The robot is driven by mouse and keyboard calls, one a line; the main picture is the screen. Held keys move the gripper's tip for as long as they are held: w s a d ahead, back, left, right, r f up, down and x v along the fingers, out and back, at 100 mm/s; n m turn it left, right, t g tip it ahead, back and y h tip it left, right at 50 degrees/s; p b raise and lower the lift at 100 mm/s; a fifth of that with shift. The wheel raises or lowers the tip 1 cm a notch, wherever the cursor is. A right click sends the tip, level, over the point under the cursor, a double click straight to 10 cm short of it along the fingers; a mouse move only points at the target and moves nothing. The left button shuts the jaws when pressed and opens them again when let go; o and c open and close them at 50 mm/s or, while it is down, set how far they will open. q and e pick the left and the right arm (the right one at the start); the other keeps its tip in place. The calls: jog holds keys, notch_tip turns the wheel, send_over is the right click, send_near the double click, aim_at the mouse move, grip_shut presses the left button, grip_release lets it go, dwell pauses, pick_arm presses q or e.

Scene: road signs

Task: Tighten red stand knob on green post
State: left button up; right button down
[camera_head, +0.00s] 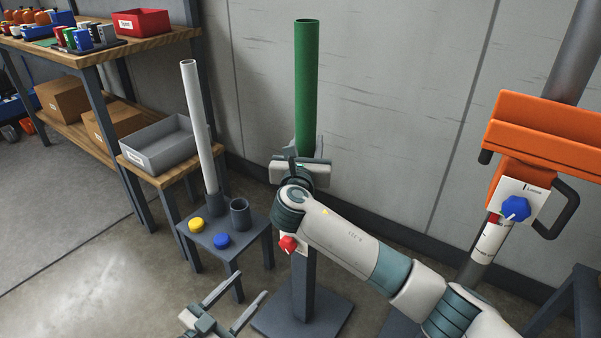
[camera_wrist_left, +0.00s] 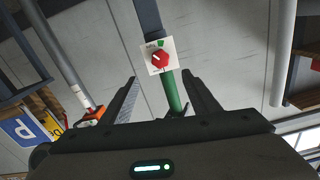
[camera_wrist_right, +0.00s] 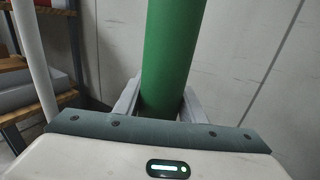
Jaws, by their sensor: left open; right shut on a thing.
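The green post (camera_head: 306,85) stands upright in its dark grey stand (camera_head: 300,290). My right gripper (camera_head: 303,160) is shut on the lower part of the post, which also fills the middle of the right wrist view (camera_wrist_right: 172,55). The red knob (camera_head: 288,243) sits on a small white plate on the stand, below my right arm, which partly hides the plate. My left gripper (camera_head: 246,288) is open and empty, low in front of the stand and apart from the knob. In the left wrist view the red knob (camera_wrist_left: 160,59) lies beyond and between the open fingers.
A small table (camera_head: 262,222) with a white post, a yellow cap, a blue cap and a grey cup stands left of the stand. An orange barrier (camera_head: 545,130) with a blue knob (camera_head: 516,208) is at the right. Shelving (camera_head: 95,75) stands at the back left.

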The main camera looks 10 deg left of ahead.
pick_arm(q)
jog(key=shift+w, duration=0.15)
send_near(285, 247)
jog(key=shift+s+a+r, duration=0.1)
jog(key=shift+s+a, duration=0.1)
jog(key=shift+s, duration=0.35)
dwell(0.3)
jog(key=x, duration=1.2)
jog(key=shift+c, duration=0.7)
jog(key=c, duration=0.9)
